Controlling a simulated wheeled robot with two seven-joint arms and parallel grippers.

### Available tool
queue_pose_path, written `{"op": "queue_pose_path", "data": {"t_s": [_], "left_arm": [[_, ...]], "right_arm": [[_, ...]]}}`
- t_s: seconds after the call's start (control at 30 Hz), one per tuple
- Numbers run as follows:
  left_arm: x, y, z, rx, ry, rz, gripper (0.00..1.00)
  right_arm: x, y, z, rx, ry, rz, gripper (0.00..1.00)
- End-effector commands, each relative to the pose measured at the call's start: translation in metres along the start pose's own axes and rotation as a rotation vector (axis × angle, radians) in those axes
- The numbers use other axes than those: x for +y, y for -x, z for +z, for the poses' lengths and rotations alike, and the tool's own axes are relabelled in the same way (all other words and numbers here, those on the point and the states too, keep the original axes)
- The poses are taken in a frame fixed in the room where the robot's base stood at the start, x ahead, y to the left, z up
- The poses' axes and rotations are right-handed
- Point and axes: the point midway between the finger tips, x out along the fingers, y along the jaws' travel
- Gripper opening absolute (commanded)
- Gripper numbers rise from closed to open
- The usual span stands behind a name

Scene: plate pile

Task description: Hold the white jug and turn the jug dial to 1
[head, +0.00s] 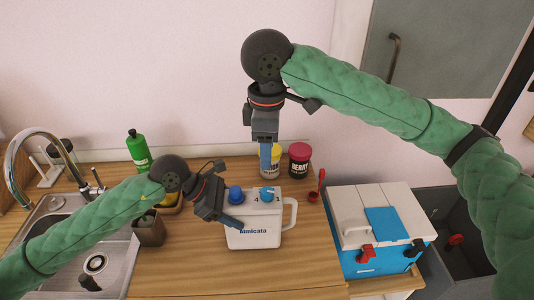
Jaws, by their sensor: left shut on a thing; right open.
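The white jug (262,238) stands upright on the wooden counter, with dark lettering on its front and a handle at its right. A blue cap (235,194) sits at its top left. The blue jug dial (267,194) is on its top, with the marks 4 and 1 beside it; its setting is too small to tell. My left gripper (231,222) is shut on the jug's left side. My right gripper (265,160) is open and empty, pointing down above the dial and apart from it.
A yellow-labelled container (275,155) and a dark jar with a red lid (299,160) stand behind the jug. A sink (75,245) and green bottle (138,150) are left. The front counter is clear.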

Motion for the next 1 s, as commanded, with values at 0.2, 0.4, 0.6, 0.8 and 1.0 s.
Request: {"op": "queue_pose_path", "data": {"t_s": [0.2,0.4,0.6,0.8,1.0], "left_arm": [[0.000,0.000,0.000,-0.001,0.000,0.000,0.08],[0.000,0.000,0.000,-0.001,0.000,0.000,0.85],[0.000,0.000,0.000,0.000,0.000,0.000,0.91],[0.000,0.004,0.000,0.000,0.000,0.001,0.91],[0.001,0.029,0.000,0.001,0.000,0.003,0.91]], "right_arm": [[0.000,0.000,0.000,0.000,0.000,0.000,0.51],[0.000,0.000,0.000,0.000,0.000,0.000,0.51],[0.000,0.000,0.000,0.000,0.000,0.000,0.51],[0.000,0.000,0.000,0.000,0.000,0.000,0.51],[0.000,0.000,0.000,0.000,0.000,0.000,0.51]]}}
